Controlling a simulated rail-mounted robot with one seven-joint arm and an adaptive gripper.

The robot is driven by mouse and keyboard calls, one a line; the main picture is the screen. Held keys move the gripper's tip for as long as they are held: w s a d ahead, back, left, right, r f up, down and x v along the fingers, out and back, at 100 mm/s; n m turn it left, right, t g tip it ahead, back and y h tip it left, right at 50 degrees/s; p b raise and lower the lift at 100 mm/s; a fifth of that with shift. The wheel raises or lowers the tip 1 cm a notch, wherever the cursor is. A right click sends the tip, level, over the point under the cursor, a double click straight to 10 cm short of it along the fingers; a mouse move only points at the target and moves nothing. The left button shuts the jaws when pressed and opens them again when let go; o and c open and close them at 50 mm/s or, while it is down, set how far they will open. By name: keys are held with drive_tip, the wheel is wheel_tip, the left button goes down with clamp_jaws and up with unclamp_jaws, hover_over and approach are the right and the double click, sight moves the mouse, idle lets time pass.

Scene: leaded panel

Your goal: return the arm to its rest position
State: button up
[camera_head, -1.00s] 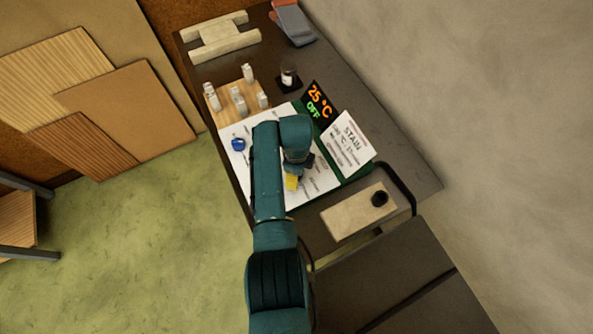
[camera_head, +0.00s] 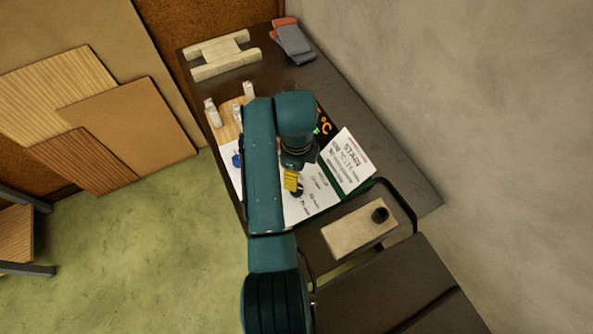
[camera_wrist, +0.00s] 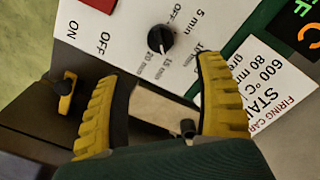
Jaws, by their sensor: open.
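My gripper (camera_head: 291,181) is over the white control panel (camera_head: 318,198) on the bench. In the wrist view my gripper (camera_wrist: 162,100) shows two yellow ribbed fingers spread wide, with nothing held between them. Past the fingertips is a black dial (camera_wrist: 161,39) on the panel, with minute marks and OFF around it; the fingers look apart from it. My arm covers part of the panel and of the wooden stand in the head view.
A firing card (camera_head: 347,162) and a dark display (camera_head: 324,122) stand beside the panel. A beige slab (camera_head: 348,230) with a black knob lies nearer. Gloves (camera_head: 293,42) and a pale frame (camera_head: 222,54) lie at the far end. Open floor (camera_head: 150,240) is left; a wall is right.

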idle(0.3)
drive_tip(key=f, duration=0.1)
drive_tip(key=s+d+f, duration=0.1)
drive_tip(key=shift+s+d+f, duration=0.15)
drive_tip(key=shift+d+f, duration=0.1)
drive_tip(key=shift+f, duration=0.05)
drive_tip(key=w+d+r+n+t, duration=0.25)
drive_tip(key=r+t, duration=0.35)
drive_tip(key=r, duration=0.4)
drive_tip(key=w+d+r+n+t, duration=0.1)
drive_tip(key=d+r+n+t, duration=0.1)
drive_tip(key=r+n+t, duration=0.5)
drive_tip(key=s+r+n+t, duration=0.3)
drive_tip(key=s+r, duration=0.1)
drive_tip(key=r, duration=0.5)
drive_tip(key=s+r+n+t, duration=0.3)
drive_tip(key=s+r, duration=0.2)
drive_tip(key=r, duration=0.4)
drive_tip(key=s+r+n+t, duration=0.3)
drive_tip(key=s+r+n, duration=0.1)
drive_tip(key=r, duration=0.5)
wheel_tip(320, 180, up, 20)
drive_tip(key=n+p, duration=0.1)
drive_tip(key=p, duration=1.8)
drive_tip(key=shift+d+n+h+p, duration=0.3)
drive_tip(key=shift+n+h+p, duration=0.05)
drive_tip(key=shift+h+p, duration=0.05)
